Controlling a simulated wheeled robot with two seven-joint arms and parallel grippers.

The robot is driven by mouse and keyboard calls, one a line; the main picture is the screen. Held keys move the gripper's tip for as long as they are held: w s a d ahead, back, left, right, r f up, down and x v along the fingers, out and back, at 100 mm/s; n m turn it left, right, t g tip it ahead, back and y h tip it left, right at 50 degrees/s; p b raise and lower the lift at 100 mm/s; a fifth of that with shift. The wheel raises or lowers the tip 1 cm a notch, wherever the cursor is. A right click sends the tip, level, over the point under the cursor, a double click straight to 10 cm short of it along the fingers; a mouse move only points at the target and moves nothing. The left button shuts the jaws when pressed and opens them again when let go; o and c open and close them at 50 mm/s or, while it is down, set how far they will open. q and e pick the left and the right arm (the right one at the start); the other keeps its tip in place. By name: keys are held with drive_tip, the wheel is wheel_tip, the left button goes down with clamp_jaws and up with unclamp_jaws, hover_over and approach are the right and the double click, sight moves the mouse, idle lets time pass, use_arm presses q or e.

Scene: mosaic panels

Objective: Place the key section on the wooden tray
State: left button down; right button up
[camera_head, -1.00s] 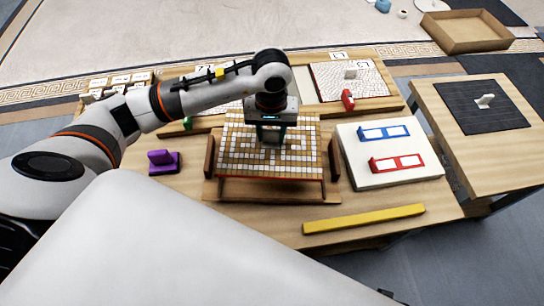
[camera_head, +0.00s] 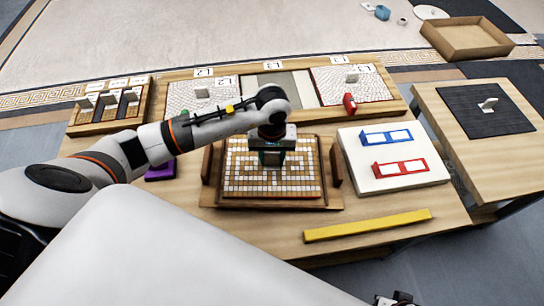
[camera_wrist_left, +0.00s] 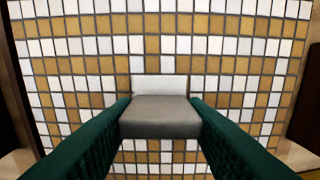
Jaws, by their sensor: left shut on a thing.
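The key section (camera_head: 240,183) is a mosaic panel with a white and ochre key pattern and a reddish edge. My left gripper (camera_head: 272,158) is shut on the grey handle block (camera_wrist_left: 160,115) in the panel's middle. The wooden tray (camera_head: 330,203) has upright dark blocks at its left and right ends. The panel lies level between these blocks, low over the tray or on it; I cannot tell if it touches. The panel (camera_wrist_left: 70,45) fills the left wrist view. Dark parts at the bottom edge of the head view may be my right gripper (camera_head: 396,300).
A white board (camera_head: 365,175) with blue and red frames lies to the right. A yellow bar (camera_head: 368,225) lies in front. A long board (camera_head: 275,90) with pale mosaic sections is behind. A purple block (camera_head: 160,171) sits left, partly behind my arm.

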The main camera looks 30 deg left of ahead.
sight(272, 155)
use_arm(q)
drive_tip(key=shift+f, duration=0.25)
drive_tip(key=c, duration=0.8)
unclamp_jaws()
drive_tip(key=shift+f, duration=0.1)
drive_tip(key=shift+c, duration=0.2)
use_arm(e)
drive_tip(key=shift+r, duration=0.15)
use_arm(q)
drive_tip(key=shift+r, duration=0.5)
wheel_tip(272, 155, up, 11)
drive_tip(key=p, duration=0.1)
use_arm(e)
drive_tip(key=f, duration=0.5)
drive_tip(key=shift+s+f, duration=0.15)
drive_tip(key=shift+s, duration=0.25)
use_arm(q)
drive_tip(key=shift+r, duration=0.1)
